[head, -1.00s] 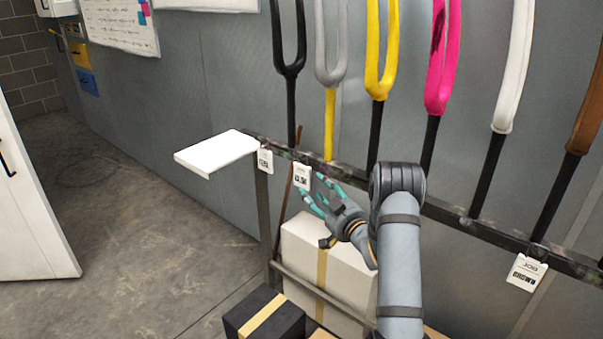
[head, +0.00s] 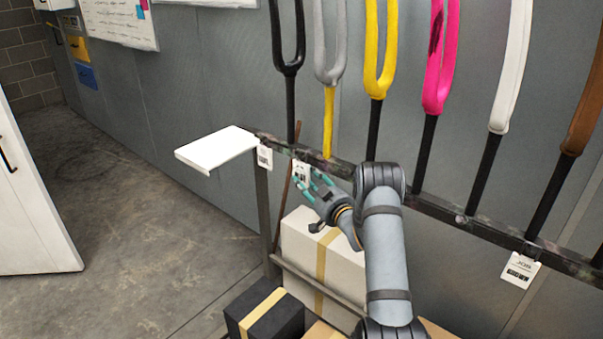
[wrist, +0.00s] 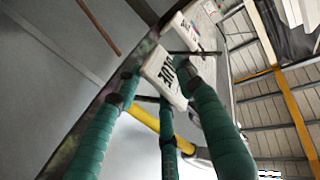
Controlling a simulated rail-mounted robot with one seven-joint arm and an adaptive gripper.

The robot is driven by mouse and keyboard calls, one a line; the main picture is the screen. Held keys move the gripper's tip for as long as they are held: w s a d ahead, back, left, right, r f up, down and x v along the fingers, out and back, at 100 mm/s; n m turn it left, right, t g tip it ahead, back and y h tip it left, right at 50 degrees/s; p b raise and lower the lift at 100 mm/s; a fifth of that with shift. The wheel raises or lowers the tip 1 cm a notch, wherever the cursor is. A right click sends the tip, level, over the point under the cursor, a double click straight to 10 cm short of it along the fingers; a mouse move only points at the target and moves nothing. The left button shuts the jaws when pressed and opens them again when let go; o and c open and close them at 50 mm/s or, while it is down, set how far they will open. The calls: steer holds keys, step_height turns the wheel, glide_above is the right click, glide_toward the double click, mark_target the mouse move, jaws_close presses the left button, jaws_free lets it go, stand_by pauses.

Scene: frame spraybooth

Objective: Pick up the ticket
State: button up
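A white ticket (head: 301,170) with dark print hangs from the dark rail, second from the rail's left end. In the wrist view the ticket (wrist: 164,74) lies ahead at the fingertips, tilted. My gripper (head: 310,182) has teal fingers and is at this ticket, its fingers partly covering it. In the wrist view the fingers of my gripper (wrist: 165,88) are spread, with the ticket between or just beyond their tips. I cannot tell whether they touch it. Other white tickets hang at the rail's left end (head: 264,157) and far right (head: 520,269).
The dark rail (head: 437,207) carries several coloured fork-shaped frames along the grey wall. A white shelf (head: 215,150) juts out left of the tickets. A white box (head: 305,243) and a black box (head: 262,312) stand below. The floor at left is clear.

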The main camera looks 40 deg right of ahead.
jaws_close()
stand_by(0.6)
